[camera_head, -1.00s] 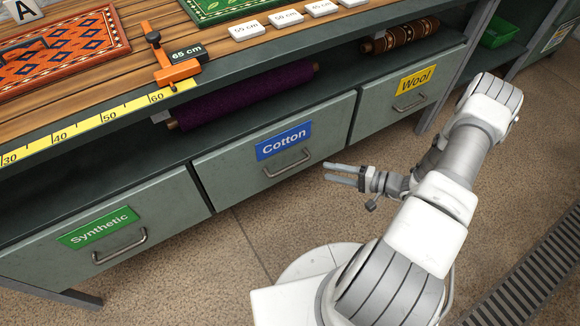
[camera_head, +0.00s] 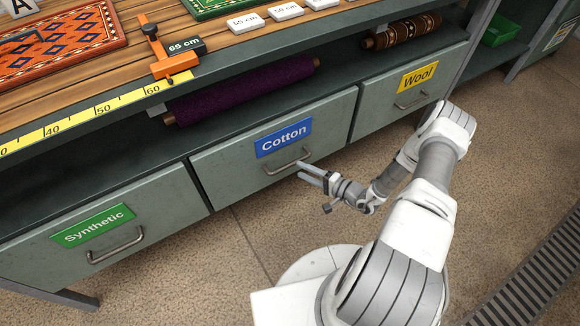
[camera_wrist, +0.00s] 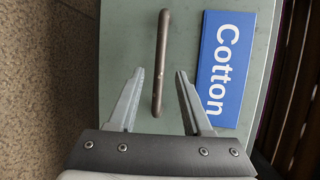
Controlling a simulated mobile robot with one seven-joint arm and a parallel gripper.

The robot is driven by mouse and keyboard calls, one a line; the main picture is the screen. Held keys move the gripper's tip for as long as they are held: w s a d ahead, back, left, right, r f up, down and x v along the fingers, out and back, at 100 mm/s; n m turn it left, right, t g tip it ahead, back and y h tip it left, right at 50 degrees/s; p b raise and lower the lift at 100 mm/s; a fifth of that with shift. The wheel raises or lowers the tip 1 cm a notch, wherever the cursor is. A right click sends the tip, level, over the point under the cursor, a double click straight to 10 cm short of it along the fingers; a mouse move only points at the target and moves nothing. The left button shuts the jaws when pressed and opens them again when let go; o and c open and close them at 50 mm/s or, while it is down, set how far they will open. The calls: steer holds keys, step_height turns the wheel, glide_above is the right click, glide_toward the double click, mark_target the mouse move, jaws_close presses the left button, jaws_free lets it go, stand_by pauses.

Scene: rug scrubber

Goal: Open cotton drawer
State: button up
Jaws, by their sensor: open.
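The cotton drawer (camera_head: 230,183) is a grey-green front in the middle of the bench, shut, with a blue Cotton label (camera_head: 284,138). Its dark bar handle (camera_head: 288,161) sits below the label. My gripper (camera_head: 302,170) is open at the right end of the handle. In the wrist view my gripper (camera_wrist: 158,80) has its two fingers spread, with the handle (camera_wrist: 161,62) upright in the picture between their tips. The label (camera_wrist: 226,68) lies right of the right finger. I cannot tell whether either finger touches the handle.
The Synthetic drawer (camera_head: 160,210) is to the left and the Wool drawer (camera_head: 385,115) to the right, both shut. A purple roll (camera_head: 240,92) lies on the shelf above. The worktop holds a rug (camera_head: 60,45) and an orange clamp (camera_head: 172,65). Floor in front is clear.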

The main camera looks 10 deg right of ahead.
mark_target(290, 165)
steer(key=b+x, duration=0.1)
steer(key=x, duration=0.5)
steer(key=shift+c, duration=0.3)
jaws_close()
stand_by(1.1)
